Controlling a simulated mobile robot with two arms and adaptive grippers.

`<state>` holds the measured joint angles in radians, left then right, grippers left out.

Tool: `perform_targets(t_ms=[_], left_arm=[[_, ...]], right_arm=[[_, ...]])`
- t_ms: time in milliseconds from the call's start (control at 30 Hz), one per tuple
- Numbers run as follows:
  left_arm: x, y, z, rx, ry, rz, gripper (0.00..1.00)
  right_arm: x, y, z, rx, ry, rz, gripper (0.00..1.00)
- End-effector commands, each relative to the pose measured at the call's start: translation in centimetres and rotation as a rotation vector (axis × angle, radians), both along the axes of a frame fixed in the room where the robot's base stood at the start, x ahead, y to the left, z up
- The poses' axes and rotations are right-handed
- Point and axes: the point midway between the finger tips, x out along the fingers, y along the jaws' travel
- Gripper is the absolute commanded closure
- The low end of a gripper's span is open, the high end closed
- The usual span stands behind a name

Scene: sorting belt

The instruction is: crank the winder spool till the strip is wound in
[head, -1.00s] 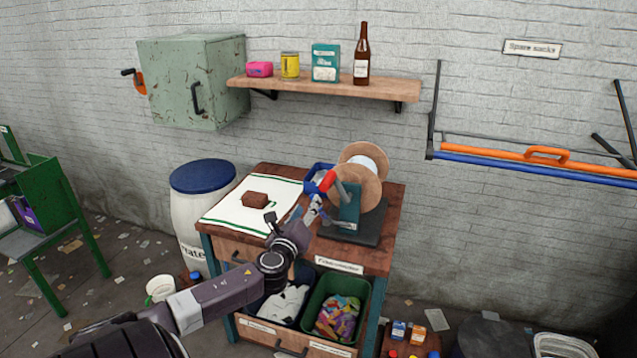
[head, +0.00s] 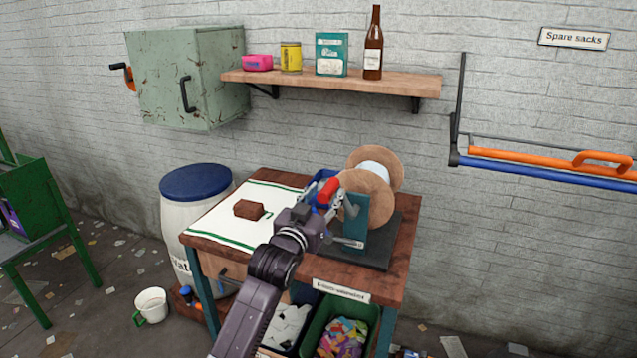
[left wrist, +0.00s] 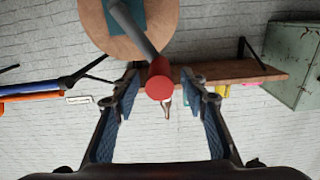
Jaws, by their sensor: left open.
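The winder spool (head: 386,172) has wooden flanges and a pale core, and stands on a dark base with a teal bracket (head: 356,222) at the right of the wooden table. Its crank has a red handle (head: 328,190). My left gripper (head: 340,215) is open close to the handle. In the left wrist view the red handle (left wrist: 160,82) points at the camera between the two open fingers of the left gripper (left wrist: 163,110), with gaps on both sides. Part of the spool flange (left wrist: 115,35) shows there too. I cannot make out the strip. My right gripper is not in view.
A brown block (head: 249,209) lies on a white cloth (head: 215,228) at the table's left. Bins stand below. A shelf (head: 330,83) with goods and a green cabinet (head: 190,78) hang on the wall.

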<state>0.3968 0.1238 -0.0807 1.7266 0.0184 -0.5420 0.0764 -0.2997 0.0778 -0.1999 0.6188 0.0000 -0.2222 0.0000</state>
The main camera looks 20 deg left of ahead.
Motion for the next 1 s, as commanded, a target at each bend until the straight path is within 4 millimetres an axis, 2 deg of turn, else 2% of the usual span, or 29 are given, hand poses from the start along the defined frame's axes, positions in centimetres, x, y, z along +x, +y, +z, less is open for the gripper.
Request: perform_targets(t_ms=[167, 500, 700, 1000], left_arm=[[2.1, 0.0, 0.2, 0.003, 0.002, 0.001, 0.6], [6.1, -0.1, 0.0, 0.006, 0.003, 0.002, 0.6], [7.1, -0.1, -0.1, 0.007, 0.002, 0.002, 0.6], [7.3, -0.1, -0.1, 0.008, 0.002, 0.002, 0.6]], right_arm=[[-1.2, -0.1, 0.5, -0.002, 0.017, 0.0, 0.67], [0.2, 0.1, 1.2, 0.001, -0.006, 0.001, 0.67], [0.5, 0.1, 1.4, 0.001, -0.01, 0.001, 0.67], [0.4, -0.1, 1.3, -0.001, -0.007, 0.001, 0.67]])
